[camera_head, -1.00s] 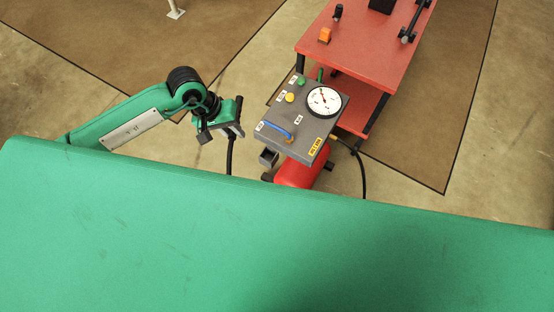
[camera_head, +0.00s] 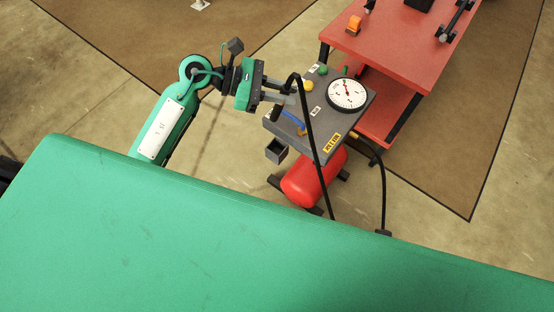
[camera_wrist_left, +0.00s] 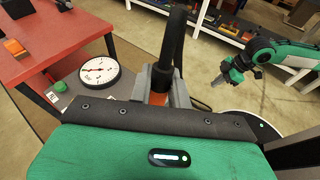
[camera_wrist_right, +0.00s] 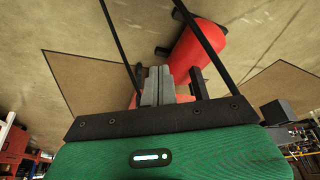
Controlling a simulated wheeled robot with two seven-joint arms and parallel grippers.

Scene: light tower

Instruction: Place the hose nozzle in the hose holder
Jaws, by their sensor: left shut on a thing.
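My left gripper (camera_head: 284,92) is shut on the hose nozzle, beside the left edge of the grey control panel (camera_head: 325,122). In the left wrist view an orange part of the nozzle (camera_wrist_left: 158,98) shows between the fingers, with black above it. A black hose (camera_head: 309,125) arches over the fingers and hangs down across the panel. The hose holder, seemingly the dark square cup (camera_head: 272,153) at the panel's lower left, is below the gripper and apart from the nozzle. My right gripper (camera_wrist_right: 157,76) has its fingers together with nothing visible between them; it also shows in the left wrist view (camera_wrist_left: 216,82).
The panel carries a round white gauge (camera_head: 347,94), yellow and green buttons and a blue handle (camera_head: 293,121). A red tank (camera_head: 314,178) lies below it. A red table (camera_head: 385,45) stands behind to the right. Open floor lies left of the panel.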

